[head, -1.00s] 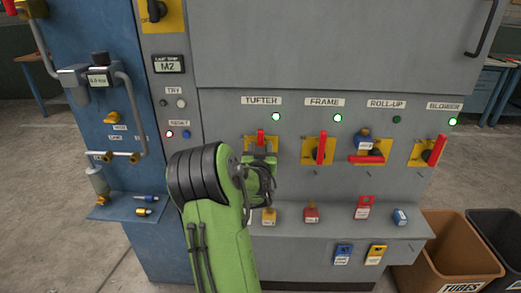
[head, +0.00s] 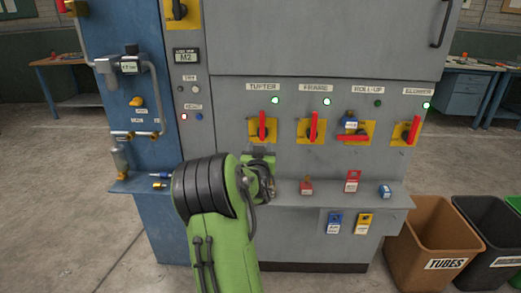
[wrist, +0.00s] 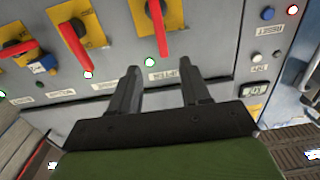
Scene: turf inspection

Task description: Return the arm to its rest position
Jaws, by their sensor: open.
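My green arm (head: 222,235) reaches up from the bottom of the head view, its black ribbed joint in front of the grey cabinet. My gripper (wrist: 160,70) shows in the wrist view, its two dark fingers apart with nothing between them. That view is upside down, and the fingers point toward the cabinet front near the TUFTER label (wrist: 166,75). In the head view the arm's end covers most of the gripper, below the red TUFTER handle (head: 262,125). I cannot tell the exact gap to the cabinet.
The grey cabinet (head: 310,85) carries red handles; the horizontal ROLL-UP handle (head: 354,138) has a blue padlock (head: 350,121). Padlocks and tags lie on the shelf (head: 330,192) below. A brown TUBES bin (head: 432,250) stands right. The floor (head: 60,215) at left is clear.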

